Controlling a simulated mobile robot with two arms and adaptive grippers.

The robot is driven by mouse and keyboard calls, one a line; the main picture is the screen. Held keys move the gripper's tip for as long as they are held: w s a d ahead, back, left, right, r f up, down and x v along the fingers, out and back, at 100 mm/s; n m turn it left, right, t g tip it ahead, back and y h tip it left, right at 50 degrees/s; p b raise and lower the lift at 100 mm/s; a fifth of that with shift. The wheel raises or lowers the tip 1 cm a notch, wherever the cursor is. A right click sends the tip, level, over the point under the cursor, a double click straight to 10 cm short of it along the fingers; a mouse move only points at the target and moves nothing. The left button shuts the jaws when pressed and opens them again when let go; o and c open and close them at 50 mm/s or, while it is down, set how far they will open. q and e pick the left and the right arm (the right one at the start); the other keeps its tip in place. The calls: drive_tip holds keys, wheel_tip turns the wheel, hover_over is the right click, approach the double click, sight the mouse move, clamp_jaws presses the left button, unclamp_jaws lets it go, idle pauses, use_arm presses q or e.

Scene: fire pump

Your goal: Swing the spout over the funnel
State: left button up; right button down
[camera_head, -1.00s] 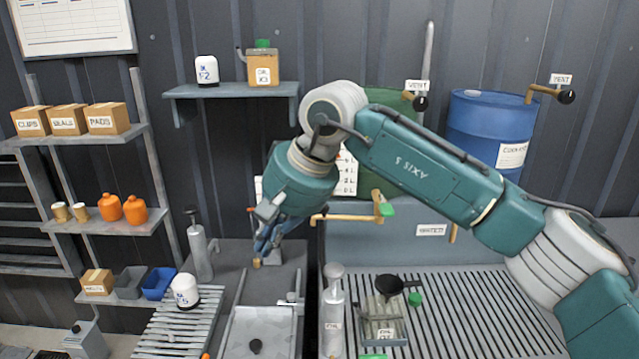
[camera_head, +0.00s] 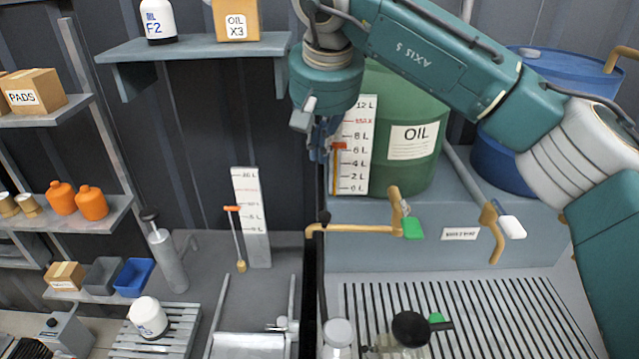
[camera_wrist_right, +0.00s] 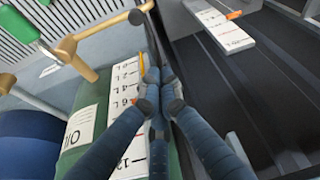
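The brass spout (camera_head: 350,229) runs left from a valve with a green lever (camera_head: 412,228) at the green oil drum. The spout's black knob (camera_head: 323,216) also shows in the right wrist view (camera_wrist_right: 137,17). My right gripper (camera_head: 322,155) hangs above the spout, apart from it, in front of the level scale. In the right wrist view its fingertips (camera_wrist_right: 158,78) are together with nothing visible between them. My left gripper is out of view.
The green oil drum (camera_head: 400,110) stands behind my right arm, with a blue drum (camera_head: 500,165) to its right. A second brass valve with a white lever (camera_head: 511,227) is nearby. A slatted grate (camera_head: 490,310) lies below. A shelf (camera_head: 200,50) holds containers above left.

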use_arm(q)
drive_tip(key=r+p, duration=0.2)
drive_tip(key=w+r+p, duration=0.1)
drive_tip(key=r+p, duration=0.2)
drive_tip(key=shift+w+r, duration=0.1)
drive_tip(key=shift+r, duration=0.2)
use_arm(e)
wheel_tip(320, 180, down, 10)
drive_tip(key=shift+s, duration=0.2)
idle(0.3)
